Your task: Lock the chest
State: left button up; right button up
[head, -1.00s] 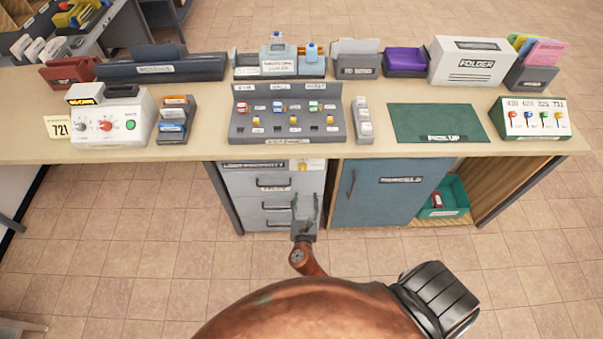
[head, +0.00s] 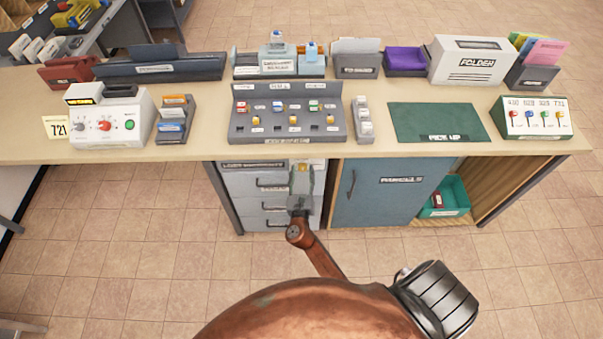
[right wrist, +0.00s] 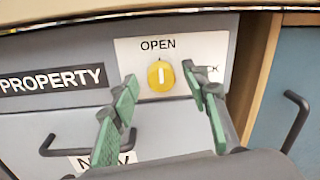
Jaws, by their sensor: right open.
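The chest (head: 236,183) is a grey drawer unit under the counter, with dark handles and a "PROPERTY" label in the right wrist view. Its lock is a round yellow knob (right wrist: 161,75) on a white plate at the top right. The knob's pale mark stands upright, towards "OPEN"; a partly hidden word ending in "CK" is to its right. My right gripper (head: 303,175) is open and empty in front of the plate. In the right wrist view its green-padded fingers stand to either side of the knob, apart from it. My left gripper is not in view.
A blue parcels door (head: 385,200) with a handle is right of the chest, then a green bin (head: 446,197) on a low shelf. The counter (head: 365,148) overhangs the chest and carries sorting trays and boxes. The floor in front is clear.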

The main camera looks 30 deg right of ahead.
jog(key=shift+c, duration=0.3)
jog(key=c, duration=1)
jog(key=shift+a, duration=0.15)
grip_shut()
